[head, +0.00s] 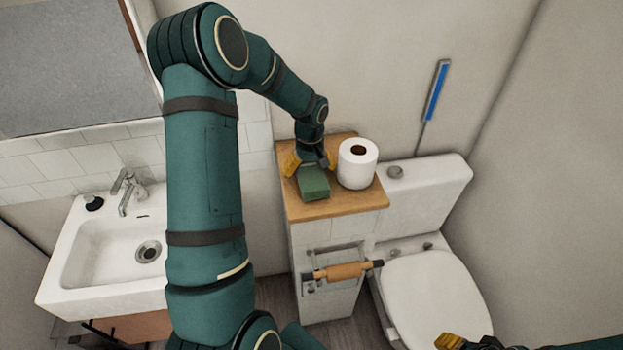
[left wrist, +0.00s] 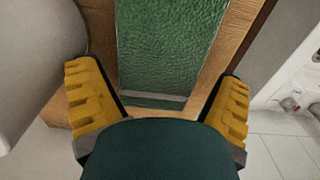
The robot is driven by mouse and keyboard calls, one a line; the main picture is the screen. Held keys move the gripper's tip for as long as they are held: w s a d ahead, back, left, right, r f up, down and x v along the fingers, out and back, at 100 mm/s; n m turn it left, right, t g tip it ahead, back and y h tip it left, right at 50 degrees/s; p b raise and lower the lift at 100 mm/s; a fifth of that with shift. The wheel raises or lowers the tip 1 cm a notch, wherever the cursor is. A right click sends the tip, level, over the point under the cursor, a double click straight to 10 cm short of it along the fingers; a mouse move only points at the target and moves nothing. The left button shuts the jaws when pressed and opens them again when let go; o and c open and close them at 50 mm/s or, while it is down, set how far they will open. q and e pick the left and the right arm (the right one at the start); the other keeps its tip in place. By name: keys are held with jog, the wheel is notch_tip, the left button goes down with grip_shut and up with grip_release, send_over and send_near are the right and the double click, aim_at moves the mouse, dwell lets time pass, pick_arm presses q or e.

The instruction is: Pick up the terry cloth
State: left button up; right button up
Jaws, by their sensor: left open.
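The green terry cloth (head: 313,182) lies as a folded block on the wooden top (head: 335,207) of a small white cabinet. In the left wrist view the cloth (left wrist: 170,45) fills the upper middle and shows a rough green surface. My left gripper (head: 310,163) is over the back part of the cloth, open, with one yellow finger to each side. In the left wrist view my left gripper (left wrist: 160,98) has wood showing between its fingers and the cloth. My right gripper (head: 449,341) shows only partly at the bottom right, away from the cloth.
A white toilet paper roll (head: 358,164) stands on the wooden top close to the right of the cloth. The toilet (head: 430,285) is to the right, with a blue-handled brush (head: 435,95) behind it. A sink (head: 100,245) with a faucet (head: 128,190) is at the left.

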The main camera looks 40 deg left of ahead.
aim_at(310, 170)
pick_arm(q)
jog(key=shift+f, duration=0.25)
jog(key=c, duration=0.9)
jog(key=shift+r, duration=0.1)
notch_tip(310, 170, up, 10)
jog(key=shift+f+p, duration=0.1)
jog(key=shift+p, duration=0.2)
